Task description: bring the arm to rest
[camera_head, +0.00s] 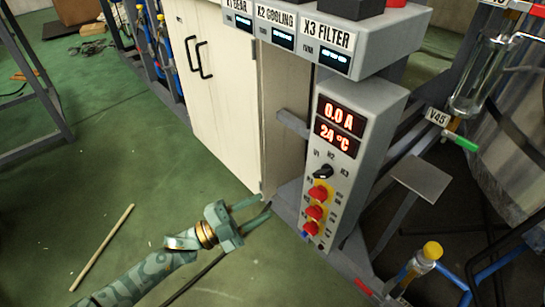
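My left arm comes in from the lower left, patterned in green camouflage. My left gripper (258,210) is at the lower middle, in front of the foot of the white cabinet and to the left of the grey control box (345,170). Its two fingers stand apart, with nothing seen between them. The control box shows red readings of 0.0 A and 24 °C, a black knob (323,171) and several red knobs (317,192). My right gripper is not in view.
A white cabinet (215,95) stands behind the gripper. Labelled units hang above, among them X3 FILTER (327,40). At the right are a glass vessel (485,75), a V45 valve with a green handle (461,142) and pipes. A wooden stick (102,247) lies on the open green floor.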

